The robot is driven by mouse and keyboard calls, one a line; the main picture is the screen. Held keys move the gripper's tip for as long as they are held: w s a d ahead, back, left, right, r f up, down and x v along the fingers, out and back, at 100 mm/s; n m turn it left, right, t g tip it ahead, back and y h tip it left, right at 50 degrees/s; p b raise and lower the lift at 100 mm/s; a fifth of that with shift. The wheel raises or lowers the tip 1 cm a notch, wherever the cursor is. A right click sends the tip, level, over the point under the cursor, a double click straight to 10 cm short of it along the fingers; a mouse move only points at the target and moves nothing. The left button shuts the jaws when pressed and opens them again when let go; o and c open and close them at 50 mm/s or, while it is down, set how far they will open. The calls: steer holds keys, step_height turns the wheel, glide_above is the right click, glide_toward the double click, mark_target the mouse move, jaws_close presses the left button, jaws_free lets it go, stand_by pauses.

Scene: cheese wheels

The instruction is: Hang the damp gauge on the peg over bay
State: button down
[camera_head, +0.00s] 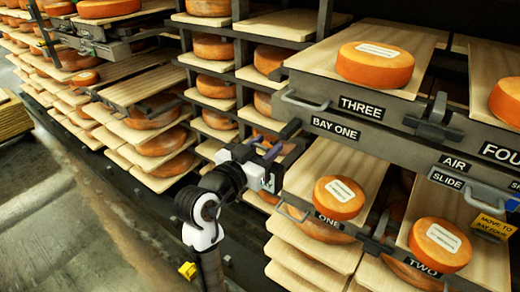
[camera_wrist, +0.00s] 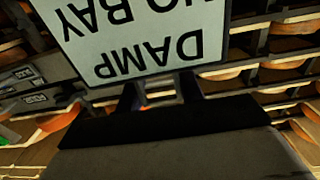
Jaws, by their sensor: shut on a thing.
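My gripper (camera_head: 276,146) is in the middle of the head view, in front of the shelf posts and left of the bay one label (camera_head: 335,129). In the wrist view the gripper (camera_wrist: 160,92) is shut on the damp gauge (camera_wrist: 145,38), a pale plate with dark lettering. The lettering appears upside down, with "DAMP" and "BAY" readable, and the top of the plate is cut off. In the head view I cannot clearly make out the gauge at the gripper. I cannot pick out the peg in either view.
Cheese wheels on boards fill racks on both sides. At right, a wheel (camera_head: 375,64) sits above the "THREE" label (camera_head: 367,106), and wheels one (camera_head: 338,197) and two (camera_head: 440,244) lie below. A yellow tag (camera_head: 493,227) hangs far right. Open floor (camera_head: 60,230) is at left.

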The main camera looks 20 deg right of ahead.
mark_target(280, 137)
steer(key=shift+p+x, duration=0.35)
steer(key=shift+x, duration=2.5)
steer(key=shift+w+d+f+b, duration=0.2)
steer(key=shift+d+f+b, duration=0.05)
steer(key=shift+f+b, duration=0.15)
steer(key=shift+w+d+f+b, duration=0.2)
steer(key=shift+d+f+b, duration=0.1)
steer(key=shift+f, duration=0.15)
steer(key=c, duration=0.8)
jaws_free()
steer(key=shift+a, duration=0.1)
